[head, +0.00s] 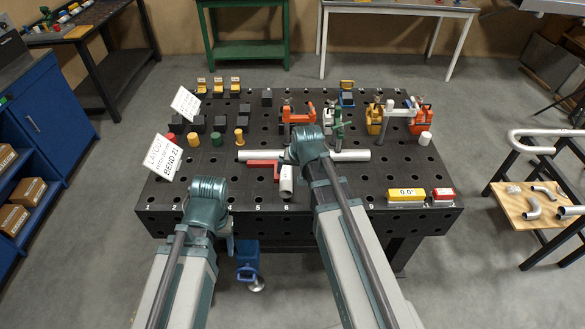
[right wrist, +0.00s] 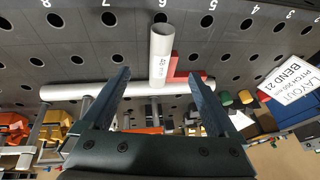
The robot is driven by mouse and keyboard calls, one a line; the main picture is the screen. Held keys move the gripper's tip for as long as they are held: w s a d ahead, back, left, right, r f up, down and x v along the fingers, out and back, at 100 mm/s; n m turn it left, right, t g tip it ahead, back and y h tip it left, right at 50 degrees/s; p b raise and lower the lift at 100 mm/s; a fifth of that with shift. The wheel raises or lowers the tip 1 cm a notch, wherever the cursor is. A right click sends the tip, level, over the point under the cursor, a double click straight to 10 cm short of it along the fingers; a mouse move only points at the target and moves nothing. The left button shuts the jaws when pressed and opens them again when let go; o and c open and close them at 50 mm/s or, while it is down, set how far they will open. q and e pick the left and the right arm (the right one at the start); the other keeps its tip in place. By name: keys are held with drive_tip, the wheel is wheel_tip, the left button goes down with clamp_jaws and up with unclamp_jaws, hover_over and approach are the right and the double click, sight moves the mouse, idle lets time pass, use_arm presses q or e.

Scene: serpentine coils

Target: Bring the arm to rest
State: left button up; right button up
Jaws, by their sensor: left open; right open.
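My left arm ends above the table's front-left edge; its gripper (head: 228,240) is mostly hidden behind the wrist, and I see nothing held in it. My right arm reaches over the middle of the table, its wrist covering its gripper in the head view. In the right wrist view my right gripper (right wrist: 162,80) is open, with nothing gripped. A long pale tube (head: 345,155) lies across the table beyond its fingers and also shows in the right wrist view (right wrist: 62,92). A short labelled tube (head: 286,182) meets it at an angle, beside a red bracket (head: 262,165).
The perforated black table (head: 330,205) carries orange clamps (head: 298,113), coloured pegs (head: 217,139), white signs (head: 163,157) and a yellow level display (head: 406,195). A wooden stand (head: 520,205) with bent tubes is at right. The blue cabinet (head: 60,125) is at left.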

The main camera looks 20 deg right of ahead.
idle(0.3)
drive_tip(key=s+a+f+n+g+h, duration=0.1)
drive_tip(key=s+a+n+g, duration=0.1)
drive_tip(key=s+a, duration=0.5)
drive_tip(key=s+a+f+n+g+b, duration=0.1)
drive_tip(key=s+a+n, duration=0.4)
drive_tip(key=s, duration=0.7)
drive_tip(key=shift+a+f+g+h, duration=0.45)
drive_tip(key=shift+a+g, duration=0.5)
drive_tip(key=shift+g, duration=0.15)
